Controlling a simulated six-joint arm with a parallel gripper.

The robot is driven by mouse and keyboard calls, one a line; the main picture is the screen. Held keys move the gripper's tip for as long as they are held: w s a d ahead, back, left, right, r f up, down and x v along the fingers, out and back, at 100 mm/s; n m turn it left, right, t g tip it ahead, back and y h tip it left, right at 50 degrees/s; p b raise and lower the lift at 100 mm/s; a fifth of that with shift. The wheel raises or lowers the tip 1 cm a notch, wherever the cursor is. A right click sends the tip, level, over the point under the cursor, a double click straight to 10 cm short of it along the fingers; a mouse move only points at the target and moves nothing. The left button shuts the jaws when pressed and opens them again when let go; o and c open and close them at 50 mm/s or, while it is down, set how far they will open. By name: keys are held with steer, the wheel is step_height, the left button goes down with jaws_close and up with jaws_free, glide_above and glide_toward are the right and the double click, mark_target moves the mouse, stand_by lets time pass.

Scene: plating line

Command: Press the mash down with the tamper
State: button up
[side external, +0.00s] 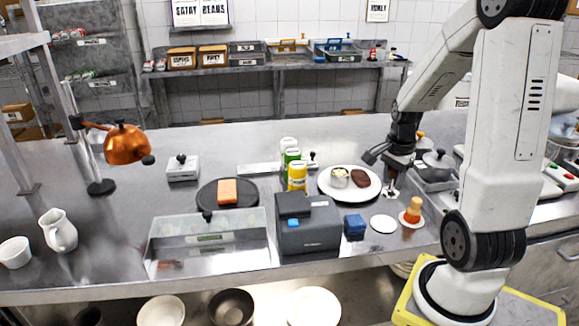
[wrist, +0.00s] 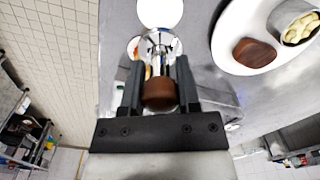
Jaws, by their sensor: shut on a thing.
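My gripper (wrist: 158,72) is shut on the tamper, around its brown wooden handle (wrist: 159,94). The tamper's shiny metal end (wrist: 156,45) points away from the wrist. In the side view my gripper (side external: 394,170) is just right of the white plate (side external: 331,193), with the metal of the tamper (side external: 391,187) below it. I cannot tell how far it is above the counter. The pale mash (side external: 340,173) sits in a metal ring (side external: 340,182) on the plate. The mash (wrist: 302,27) and ring (wrist: 283,18) also show at upper right in the wrist view, apart from the tamper.
A brown patty (side external: 361,178) lies beside the ring. Several bottles (side external: 297,176) stand left of the plate. A grey box (side external: 309,228), a blue block (side external: 354,226), a white disc (side external: 383,224) and an orange-topped item (side external: 412,212) stand in front. A lidded pan (side external: 437,168) is right.

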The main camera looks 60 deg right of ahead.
jaws_close()
steer(key=w+d+r, duration=0.1)
steer(key=w+d, duration=0.3)
steer(key=w, duration=0.5)
steer(key=w+d, duration=0.4)
steer(key=w, duration=0.5)
steer(key=shift+w+d+r, duration=0.2)
steer(key=shift+r, duration=0.15)
